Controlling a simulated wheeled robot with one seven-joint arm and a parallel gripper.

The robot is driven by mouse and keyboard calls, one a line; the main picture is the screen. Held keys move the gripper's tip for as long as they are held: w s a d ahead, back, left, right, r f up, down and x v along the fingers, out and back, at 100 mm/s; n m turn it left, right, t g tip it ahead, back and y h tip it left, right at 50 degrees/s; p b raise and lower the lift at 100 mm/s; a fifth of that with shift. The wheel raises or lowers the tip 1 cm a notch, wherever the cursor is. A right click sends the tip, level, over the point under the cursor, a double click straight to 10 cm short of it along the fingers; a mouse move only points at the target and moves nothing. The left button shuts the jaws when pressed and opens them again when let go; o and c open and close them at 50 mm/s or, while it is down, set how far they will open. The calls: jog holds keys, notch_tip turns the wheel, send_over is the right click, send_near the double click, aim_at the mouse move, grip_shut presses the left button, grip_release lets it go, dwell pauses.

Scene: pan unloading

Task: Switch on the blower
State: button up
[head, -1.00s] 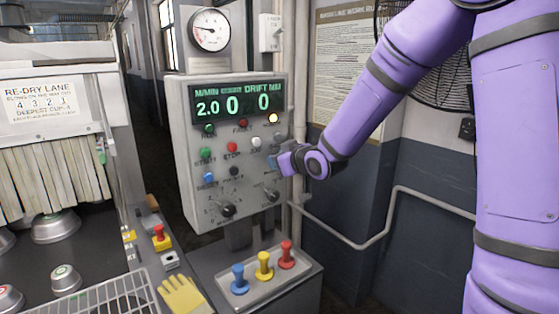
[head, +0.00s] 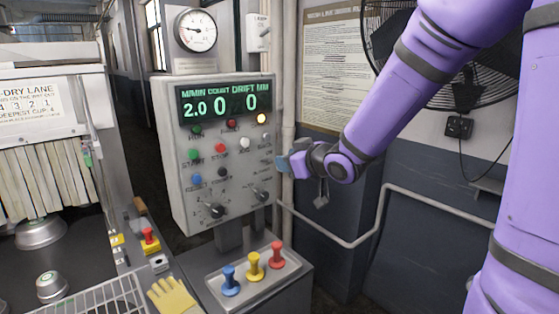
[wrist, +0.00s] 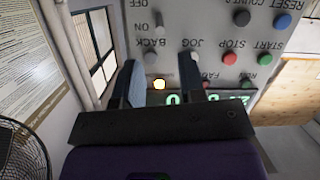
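The grey control panel (head: 172,130) stands at the centre of the head view. A switch (head: 262,195) sits at its lower right; its label is too small to read there. In the wrist view, upside down, a lever switch (wrist: 161,36) stands beside "ON" and "OFF" lettering; a blower label is not legible. My gripper (head: 288,160) is at the panel's right edge, above the lower-right switch in the picture. In the wrist view its two fingers (wrist: 158,62) are apart, with nothing held, and a lit amber lamp (wrist: 159,85) shows between them.
A rotary knob (head: 215,210) and several coloured buttons are close together on the panel. Below, a tray (head: 230,303) holds blue, yellow and red pegs. A conduit pipe (head: 360,240) and a wall fan (head: 470,60) are to the right. A yellow glove (head: 172,296) lies at the front.

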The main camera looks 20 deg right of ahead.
jog(key=shift+v, duration=0.8)
